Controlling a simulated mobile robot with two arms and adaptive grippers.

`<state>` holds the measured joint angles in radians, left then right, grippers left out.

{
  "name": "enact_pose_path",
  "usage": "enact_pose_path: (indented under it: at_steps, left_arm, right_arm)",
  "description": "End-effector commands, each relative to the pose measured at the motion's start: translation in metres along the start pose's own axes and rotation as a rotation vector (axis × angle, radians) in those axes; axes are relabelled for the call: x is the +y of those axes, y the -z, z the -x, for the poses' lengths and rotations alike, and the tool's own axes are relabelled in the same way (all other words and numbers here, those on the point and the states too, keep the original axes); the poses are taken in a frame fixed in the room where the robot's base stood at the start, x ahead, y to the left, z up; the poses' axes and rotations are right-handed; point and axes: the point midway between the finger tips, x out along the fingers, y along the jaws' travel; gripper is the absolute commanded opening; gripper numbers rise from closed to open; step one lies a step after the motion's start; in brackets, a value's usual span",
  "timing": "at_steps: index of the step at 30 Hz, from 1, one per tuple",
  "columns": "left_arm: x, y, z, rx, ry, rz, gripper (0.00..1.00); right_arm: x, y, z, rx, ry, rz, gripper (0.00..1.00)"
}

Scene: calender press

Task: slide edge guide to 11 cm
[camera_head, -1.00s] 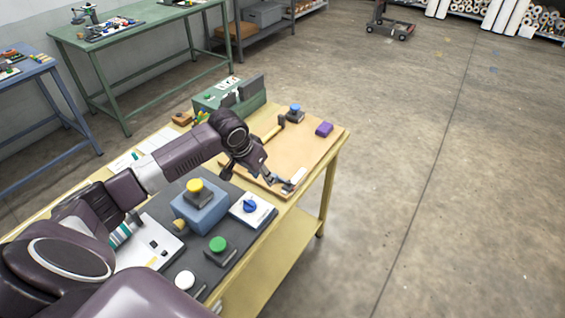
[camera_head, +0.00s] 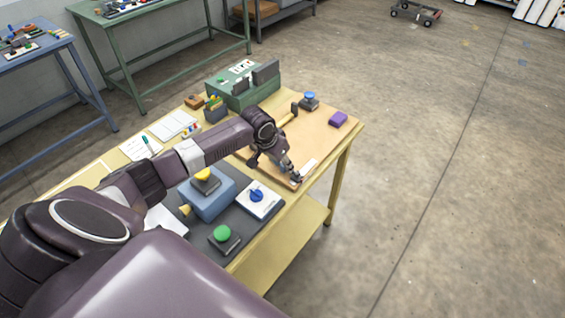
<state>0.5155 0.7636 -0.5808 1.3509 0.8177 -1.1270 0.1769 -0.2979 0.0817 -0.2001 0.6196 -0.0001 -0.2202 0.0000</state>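A tan board (camera_head: 325,139) lies on the right end of the yellow table. A small pale piece (camera_head: 308,168) sits near its front right edge; it may be the edge guide or its scale, too small to tell. My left gripper (camera_head: 294,177) points down at the board's front edge, just left of this pale piece. Whether they touch, and whether the fingers are open or shut, cannot be made out. No guide reading is legible. My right gripper is not in view.
A green machine (camera_head: 241,88) stands behind. A blue box with a yellow button (camera_head: 207,193), a blue dial (camera_head: 258,197) and a green button (camera_head: 222,234) lie nearer. Open floor is right.

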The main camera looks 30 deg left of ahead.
Motion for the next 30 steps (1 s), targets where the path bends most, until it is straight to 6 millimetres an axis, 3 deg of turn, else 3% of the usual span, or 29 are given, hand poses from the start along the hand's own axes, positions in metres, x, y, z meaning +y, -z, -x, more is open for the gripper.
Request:
enact_pose_path:
  at_steps: [3,6,15,25,30]
  left_arm:
    - [0.000,0.000,0.000,0.001,0.000,0.000,0.32]
    - [0.000,0.000,0.000,0.001,0.000,0.000,0.32]
    - [0.000,0.000,0.000,0.000,0.000,0.000,0.00]
    - [0.000,0.001,-0.001,0.001,0.000,0.001,0.00]
    - [-0.001,0.019,-0.011,0.005,0.000,0.004,0.00]
  right_arm:
    - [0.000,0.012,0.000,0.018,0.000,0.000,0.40]
    - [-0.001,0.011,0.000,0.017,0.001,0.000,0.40]
    - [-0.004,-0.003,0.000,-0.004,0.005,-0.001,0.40]
    - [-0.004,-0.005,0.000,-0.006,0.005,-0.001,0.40]
    - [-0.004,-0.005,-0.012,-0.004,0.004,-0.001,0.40]
